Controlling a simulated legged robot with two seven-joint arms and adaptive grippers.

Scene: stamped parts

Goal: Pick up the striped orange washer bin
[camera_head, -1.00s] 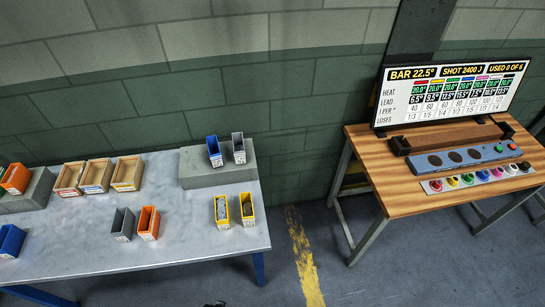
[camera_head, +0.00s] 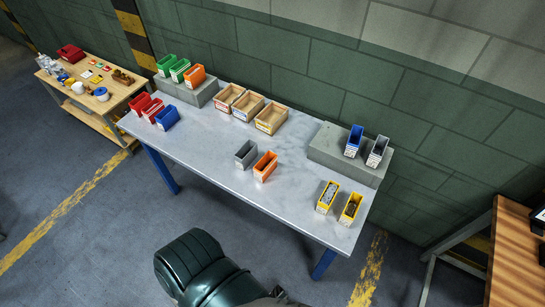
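Two orange bins are in view. One orange bin (camera_head: 265,167) stands on the middle of the grey metal table (camera_head: 222,180), beside a grey bin (camera_head: 246,154). White labels show on the fronts, but stripes and print are too small to tell which is the striped washer bin. A dark green link of my arm (camera_head: 200,268) shows at the bottom, in front of the table. Neither gripper's fingertips are in view.
Three cardboard-coloured bins (camera_head: 249,107) stand along the back. Yellow bins (camera_head: 339,203) are at right, below a block (camera_head: 345,154) with blue and grey bins. The table's front middle is clear.

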